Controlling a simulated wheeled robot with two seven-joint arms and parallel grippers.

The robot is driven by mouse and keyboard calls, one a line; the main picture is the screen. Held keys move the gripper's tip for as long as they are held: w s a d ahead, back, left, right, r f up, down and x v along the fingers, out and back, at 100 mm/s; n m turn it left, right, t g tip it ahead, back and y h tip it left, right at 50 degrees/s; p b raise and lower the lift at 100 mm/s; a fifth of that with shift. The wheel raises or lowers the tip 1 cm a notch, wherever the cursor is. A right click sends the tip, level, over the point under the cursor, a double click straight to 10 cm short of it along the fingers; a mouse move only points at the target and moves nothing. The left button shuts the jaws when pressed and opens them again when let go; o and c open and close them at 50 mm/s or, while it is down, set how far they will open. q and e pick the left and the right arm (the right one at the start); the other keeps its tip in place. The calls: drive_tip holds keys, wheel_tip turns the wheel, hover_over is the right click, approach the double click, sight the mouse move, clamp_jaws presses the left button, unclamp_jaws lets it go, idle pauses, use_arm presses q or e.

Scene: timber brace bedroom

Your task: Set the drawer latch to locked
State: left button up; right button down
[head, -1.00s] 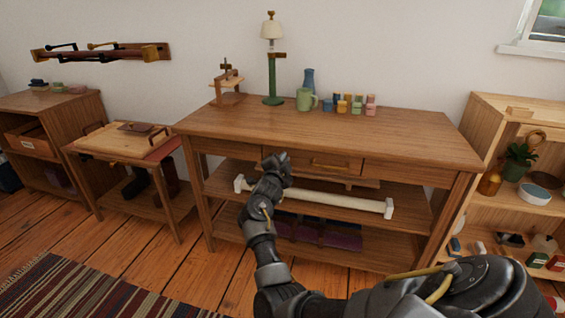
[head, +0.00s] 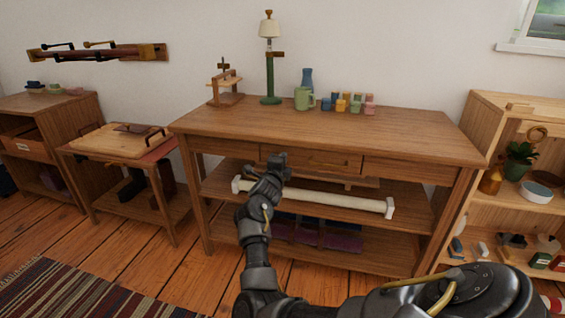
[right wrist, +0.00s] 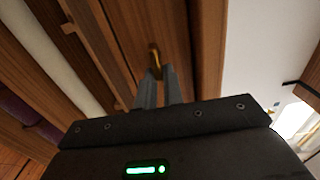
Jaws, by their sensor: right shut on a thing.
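The wooden table (head: 330,122) has a middle drawer (head: 318,161) in its front with a bar handle. My right gripper (head: 284,158) is at the left part of that drawer front. In the right wrist view its two grey fingers (right wrist: 158,80) are close together on a small brass piece (right wrist: 154,56), which appears to be the drawer latch. The latch's setting cannot be read, as the fingers hide part of it. In the head view the gripper covers the latch. My left gripper is not in view.
A cream bar (head: 315,197) with end blocks lies on the shelf below the drawer, close to my right forearm. An open shelf unit (head: 470,125) stands at the right.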

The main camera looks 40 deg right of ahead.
idle(0.4)
drive_tip(key=c, duration=1.5)
unclamp_jaws()
